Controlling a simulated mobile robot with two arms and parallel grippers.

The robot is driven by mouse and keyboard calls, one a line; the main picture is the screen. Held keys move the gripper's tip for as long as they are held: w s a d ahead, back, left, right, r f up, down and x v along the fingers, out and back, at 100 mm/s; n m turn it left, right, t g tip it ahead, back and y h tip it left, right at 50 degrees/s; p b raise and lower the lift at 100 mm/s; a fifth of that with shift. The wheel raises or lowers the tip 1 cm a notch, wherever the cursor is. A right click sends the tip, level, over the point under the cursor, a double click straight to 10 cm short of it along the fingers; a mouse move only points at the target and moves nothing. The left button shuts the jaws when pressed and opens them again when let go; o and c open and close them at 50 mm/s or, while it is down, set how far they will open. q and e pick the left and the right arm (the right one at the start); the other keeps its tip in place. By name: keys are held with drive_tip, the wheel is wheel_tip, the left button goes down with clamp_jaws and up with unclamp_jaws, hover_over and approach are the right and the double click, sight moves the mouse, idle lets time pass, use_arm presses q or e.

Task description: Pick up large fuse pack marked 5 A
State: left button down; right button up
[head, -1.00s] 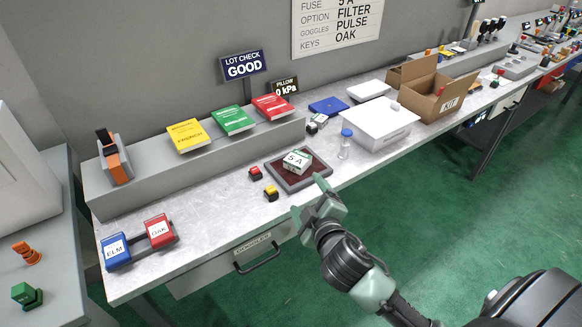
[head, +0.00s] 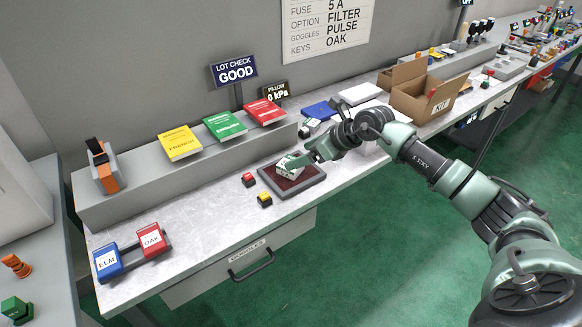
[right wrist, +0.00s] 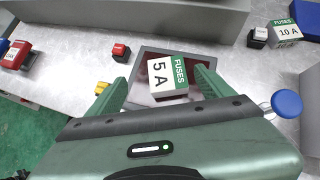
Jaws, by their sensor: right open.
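The fuse pack marked 5 A (right wrist: 168,75) is a white and green box lying on a dark tray with a grey rim (right wrist: 143,52). In the head view the pack (head: 288,172) is partly hidden by my right gripper (head: 297,161). My right gripper also shows in the right wrist view (right wrist: 162,88), open, with one finger on each side of the pack's near part. I cannot tell whether the fingers touch it. My left gripper is not in view.
A smaller pack marked 10 A (right wrist: 286,32) lies to the right. A red button (head: 248,179) and a yellow button (head: 264,199) stand left of the tray. A grey ledge (head: 130,182) runs behind.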

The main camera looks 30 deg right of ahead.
drive_tip(key=shift+d+f+h, duration=0.15)
drive_tip(key=shift+d+h, duration=0.15)
drive_tip(key=shift+d, duration=0.1)
drive_tip(key=p+x, duration=0.2)
drive_tip(key=x, duration=0.4)
drive_tip(key=shift+f+p, duration=0.3)
drive_tip(key=shift+p, duration=0.1)
drive_tip(key=shift+w+a+f, duration=0.2)
drive_tip(key=shift+w+f, duration=0.15)
drive_tip(key=shift+f, duration=0.15)
drive_tip(key=c, duration=1.6)
